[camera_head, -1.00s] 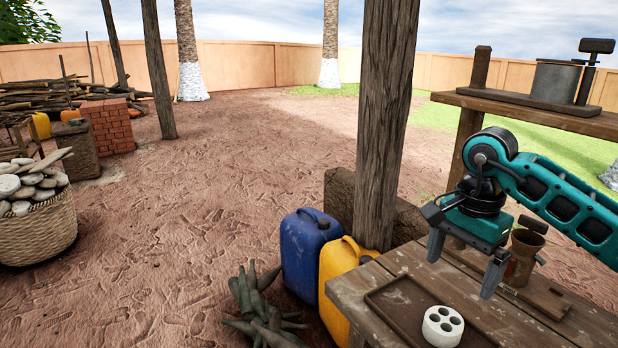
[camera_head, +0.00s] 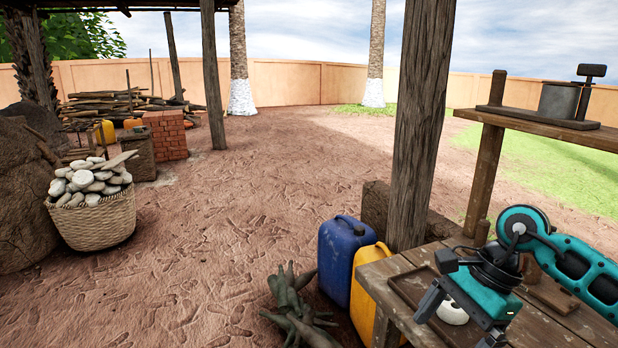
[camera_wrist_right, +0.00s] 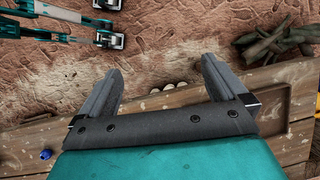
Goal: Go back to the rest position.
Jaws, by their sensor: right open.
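My right gripper (camera_head: 460,325) is at the lower right of the head view, over the wooden table (camera_head: 398,264). Its arm comes in from the right, and the gripper points down with its fingers apart. In the right wrist view the gripper (camera_wrist_right: 162,72) has two grey fingers spread apart, with nothing held between them. A white round piece (camera_head: 453,312) on the dark tray (camera_head: 404,285) is partly hidden behind the gripper. My left gripper is not in view.
A blue jerrycan (camera_head: 341,262) and a yellow jerrycan (camera_head: 366,288) stand beside the table, near a wooden post (camera_head: 420,130). A shelf (camera_head: 545,127) carries a metal pot (camera_head: 558,102). Open dirt lies between.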

